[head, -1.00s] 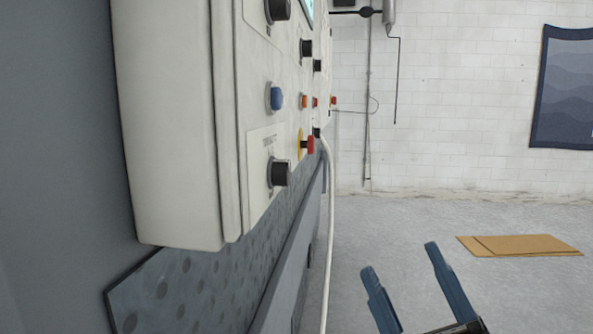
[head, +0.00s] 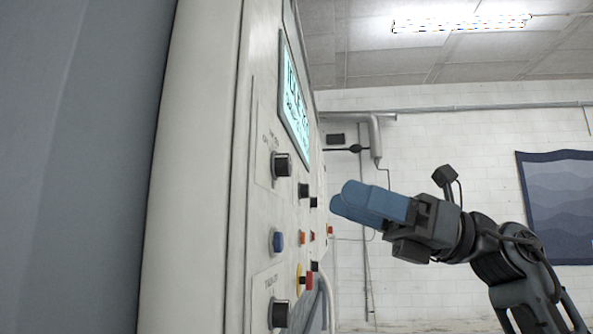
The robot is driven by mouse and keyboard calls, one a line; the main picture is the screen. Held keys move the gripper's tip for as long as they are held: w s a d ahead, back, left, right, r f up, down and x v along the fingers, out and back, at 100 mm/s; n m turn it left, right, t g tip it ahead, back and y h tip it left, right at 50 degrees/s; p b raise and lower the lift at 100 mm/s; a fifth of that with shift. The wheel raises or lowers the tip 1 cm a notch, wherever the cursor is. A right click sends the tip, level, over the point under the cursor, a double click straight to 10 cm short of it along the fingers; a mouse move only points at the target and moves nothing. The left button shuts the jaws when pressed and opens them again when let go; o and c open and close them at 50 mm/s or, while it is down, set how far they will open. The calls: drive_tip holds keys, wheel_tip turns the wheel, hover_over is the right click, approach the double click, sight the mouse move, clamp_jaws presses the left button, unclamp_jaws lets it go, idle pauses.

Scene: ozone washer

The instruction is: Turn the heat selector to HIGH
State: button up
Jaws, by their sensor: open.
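The white control panel (head: 217,200) is seen at a steep angle on the left. A black rotary knob (head: 282,165) sits under the lit display, and a similar lower black knob (head: 279,313) is near the bottom edge. Small labels beside them are unreadable, so I cannot tell which is the heat selector or its setting. My gripper (head: 343,203) is right of the panel, its blue fingers pointing left towards it. The fingers overlap from this side; they are open with nothing seen between them. The gripper appears apart from both knobs.
The lit display (head: 293,100) is above the upper knob. A blue button (head: 278,240), a red button on a yellow ring (head: 307,281) and several smaller controls share the panel. A pale hose (head: 328,300) hangs beside it. The space right of the panel is open towards the white wall.

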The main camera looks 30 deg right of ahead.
sight(290, 167)
wheel_tip(290, 167, up, 6)
drive_tip(key=w+d+f+n+t+h, duration=0.1)
drive_tip(key=n+t+h, duration=0.1)
drive_tip(key=h, duration=0.3)
drive_tip(key=shift+w+d+p+x, duration=0.15)
drive_tip(key=shift+p+x, duration=0.15)
drive_tip(key=shift+x, duration=1.6)
drive_tip(key=shift+w+d+p+x, duration=0.15)
drive_tip(key=shift+p+x, duration=0.1)
drive_tip(key=shift+x, duration=1.65)
drive_tip(key=shift+a+r, duration=0.1)
drive_tip(key=shift+c, duration=0.4)
drive_tip(key=c, duration=1)
drive_tip(key=shift+o, duration=0.2)
